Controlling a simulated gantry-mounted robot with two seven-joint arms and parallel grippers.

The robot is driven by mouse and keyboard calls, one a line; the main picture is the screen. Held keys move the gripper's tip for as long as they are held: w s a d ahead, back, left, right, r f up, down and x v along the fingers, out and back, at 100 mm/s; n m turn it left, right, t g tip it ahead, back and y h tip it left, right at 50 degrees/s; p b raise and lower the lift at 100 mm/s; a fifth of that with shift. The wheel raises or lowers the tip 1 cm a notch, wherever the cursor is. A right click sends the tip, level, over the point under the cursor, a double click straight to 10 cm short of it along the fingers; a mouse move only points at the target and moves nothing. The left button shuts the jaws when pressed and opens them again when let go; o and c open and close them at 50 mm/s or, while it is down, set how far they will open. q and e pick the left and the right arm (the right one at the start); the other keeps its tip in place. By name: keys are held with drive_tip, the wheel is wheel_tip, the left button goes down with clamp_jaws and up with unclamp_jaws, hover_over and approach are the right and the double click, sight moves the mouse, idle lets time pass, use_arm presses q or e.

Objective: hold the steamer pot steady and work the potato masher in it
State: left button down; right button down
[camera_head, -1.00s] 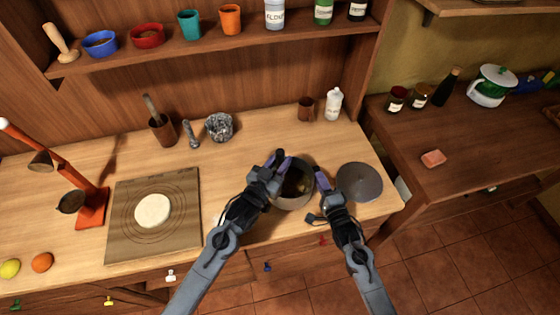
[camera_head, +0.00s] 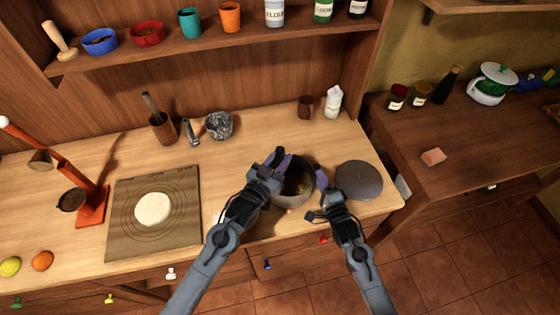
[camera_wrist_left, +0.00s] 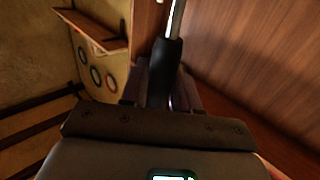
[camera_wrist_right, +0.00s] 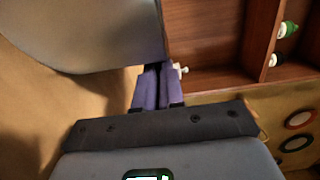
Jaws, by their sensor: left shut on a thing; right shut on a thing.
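The grey steamer pot (camera_head: 294,204) stands on the wooden counter near its front edge, its dark inside showing some yellowish content. My left gripper (camera_head: 279,163) is over the pot's left and back side, shut on the potato masher's dark handle. In the left wrist view the masher (camera_wrist_left: 164,72) shows a black grip and a thin metal shaft; its mashing end is hidden. My right gripper (camera_head: 321,181) is at the pot's right side and is shut on its edge. In the right wrist view the fingers (camera_wrist_right: 151,88) are close together beside the pot's grey wall (camera_wrist_right: 85,30); the exact grip is hidden.
A round grey disc (camera_head: 358,180) lies right of the pot. A board with dough (camera_head: 153,208) lies to the left. Counter between board and pot is clear.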

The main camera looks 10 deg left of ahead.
use_arm(q)
drive_tip(key=shift+d, duration=0.15)
drive_tip(key=shift+s+d, duration=0.45)
drive_tip(key=shift+d, duration=0.25)
drive_tip(key=shift+s+d, duration=0.45)
drive_tip(key=shift+d, duration=0.25)
drive_tip(key=shift+f, duration=1.05)
drive_tip(key=shift+r, duration=1.05)
drive_tip(key=shift+f, duration=0.1)
drive_tip(key=shift+f, duration=0.85)
drive_tip(key=shift+r, duration=0.1)
